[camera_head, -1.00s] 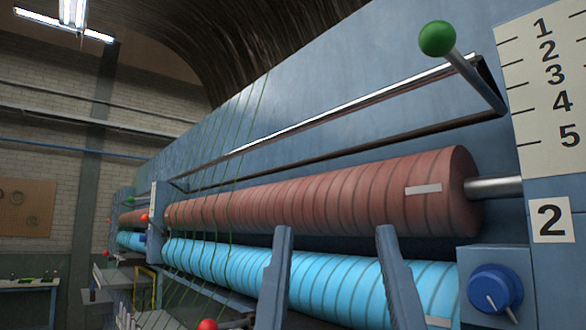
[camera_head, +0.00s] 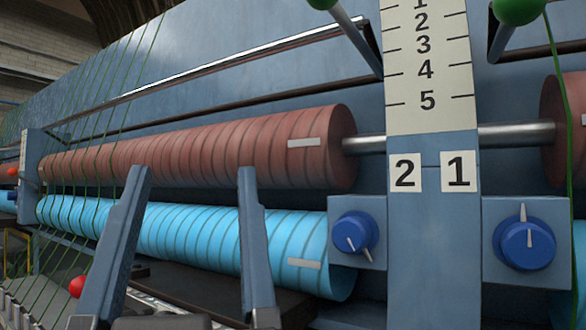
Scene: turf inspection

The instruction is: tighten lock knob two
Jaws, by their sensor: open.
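Lock knob two (camera_head: 356,234) is a round blue knob on a blue-grey box at the right end of the lower cyan roller, below the "2" label (camera_head: 405,173). Its white pointer mark slants down, and a second mark on the plate runs down to the right, so the two look out of line. My gripper (camera_head: 193,172) shows as two blue-grey fingers reaching up from the bottom, apart and empty. It is left of knob two and not touching it; the fingers overlap the cyan roller in the picture.
Knob one (camera_head: 527,240) is on the right under the "1" label (camera_head: 458,172), its pointer upright. A numbered scale (camera_head: 427,75) is on the post. The reddish roller (camera_head: 220,150) lies above the cyan roller (camera_head: 180,230). Green-balled levers and green strands are nearby.

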